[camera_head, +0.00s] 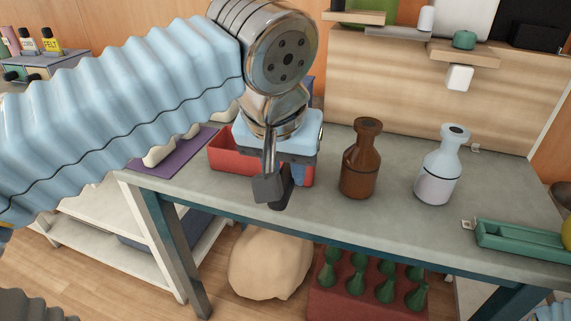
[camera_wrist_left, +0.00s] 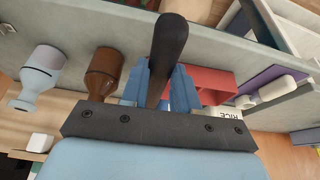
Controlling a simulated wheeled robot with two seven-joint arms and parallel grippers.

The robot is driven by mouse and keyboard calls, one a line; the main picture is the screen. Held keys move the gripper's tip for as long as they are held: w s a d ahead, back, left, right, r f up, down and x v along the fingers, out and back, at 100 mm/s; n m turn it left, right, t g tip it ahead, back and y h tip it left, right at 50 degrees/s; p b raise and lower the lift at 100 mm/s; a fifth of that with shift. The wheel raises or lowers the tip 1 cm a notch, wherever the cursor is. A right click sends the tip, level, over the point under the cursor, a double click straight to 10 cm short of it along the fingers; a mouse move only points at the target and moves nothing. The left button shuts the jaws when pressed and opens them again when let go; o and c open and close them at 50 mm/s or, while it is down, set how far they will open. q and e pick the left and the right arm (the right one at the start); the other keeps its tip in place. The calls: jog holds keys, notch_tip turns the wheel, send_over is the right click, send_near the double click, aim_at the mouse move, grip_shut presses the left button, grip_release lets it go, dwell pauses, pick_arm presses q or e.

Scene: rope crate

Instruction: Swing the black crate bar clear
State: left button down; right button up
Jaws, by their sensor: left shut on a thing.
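My left gripper (camera_head: 271,190) points down over the front edge of the workbench, in front of the red bin. In the left wrist view the black bar (camera_wrist_left: 168,52) is a dark, rounded rod standing out from the middle of the gripper. Blue parts (camera_wrist_left: 182,88) show on both sides of it; I cannot tell how the bar joins them. In the head view the gripper hides most of this spot. My right gripper is not in view.
A red bin (camera_head: 230,155) stands behind my gripper. A brown bottle (camera_head: 361,165) and a pale bottle (camera_head: 438,170) stand to its right. A green tray (camera_head: 515,240) lies at the right. Below are a tan sack (camera_head: 268,262) and a red crate of green bottles (camera_head: 345,300).

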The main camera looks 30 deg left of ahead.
pick_arm(q)
jog(key=c, duration=0.8)
grip_release()
jog(key=shift+c, duration=0.2)
jog(key=shift+r, duration=0.1)
jog(key=p+v, duration=0.1)
jog(key=v, duration=1.2)
jog(key=shift+s+r, duration=0.15)
jog(key=shift+r, duration=0.1)
